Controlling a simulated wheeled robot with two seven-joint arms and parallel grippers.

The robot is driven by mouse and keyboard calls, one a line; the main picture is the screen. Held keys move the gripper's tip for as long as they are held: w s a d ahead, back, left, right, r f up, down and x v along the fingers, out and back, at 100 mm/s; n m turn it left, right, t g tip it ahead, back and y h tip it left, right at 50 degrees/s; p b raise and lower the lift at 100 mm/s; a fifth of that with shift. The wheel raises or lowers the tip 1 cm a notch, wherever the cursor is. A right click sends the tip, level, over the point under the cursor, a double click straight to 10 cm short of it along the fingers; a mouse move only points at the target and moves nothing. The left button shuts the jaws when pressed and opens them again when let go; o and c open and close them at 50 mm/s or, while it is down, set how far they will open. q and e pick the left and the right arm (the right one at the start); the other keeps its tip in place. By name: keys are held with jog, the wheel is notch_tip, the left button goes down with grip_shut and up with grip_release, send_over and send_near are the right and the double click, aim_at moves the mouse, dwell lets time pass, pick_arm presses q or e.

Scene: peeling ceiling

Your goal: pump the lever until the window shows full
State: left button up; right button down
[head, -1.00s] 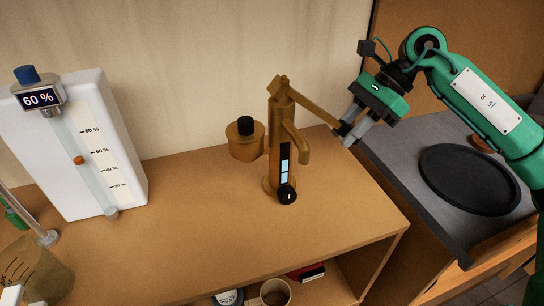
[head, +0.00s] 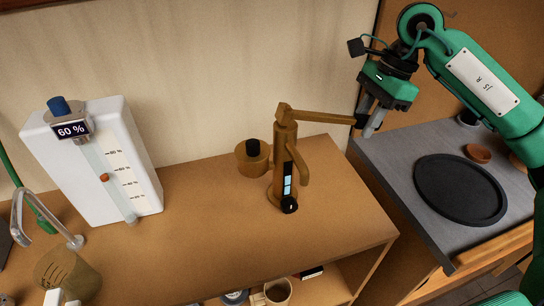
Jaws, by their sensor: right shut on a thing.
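A brown pump (head: 284,160) stands upright on the wooden counter. Its lever (head: 322,117) runs from the pump's top out to the right, nearly level. My right gripper (head: 368,125) is shut on the lever's outer end. The narrow window (head: 287,182) on the pump's front is light blue in its lower part and dark at the top. A small round black part sits below it. My left gripper is not in view.
A metal spout (head: 45,215) and a beaker (head: 80,280) are at lower left. A black round plate (head: 460,188) lies on the grey surface at right. The wooden counter (head: 220,230) is clear in front.

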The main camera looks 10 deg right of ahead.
jog(key=r+p, duration=0.1)
jog(key=r+h, duration=0.1)
jog(key=r+h+p, duration=0.1)
jog(key=shift+d+r+p, duration=0.25)
jog(key=shift+r+p, duration=0.05)
jog(key=shift+r, duration=0.1)
notch_tip(320, 180, up, 2)
jog(key=h+p, duration=0.1)
jog(key=p, duration=0.2)
jog(key=shift+r+h+p, duration=0.1)
jog(key=shift+h+p, duration=0.2)
jog(key=shift+p, duration=0.05)
jog(key=shift+d, duration=0.1)
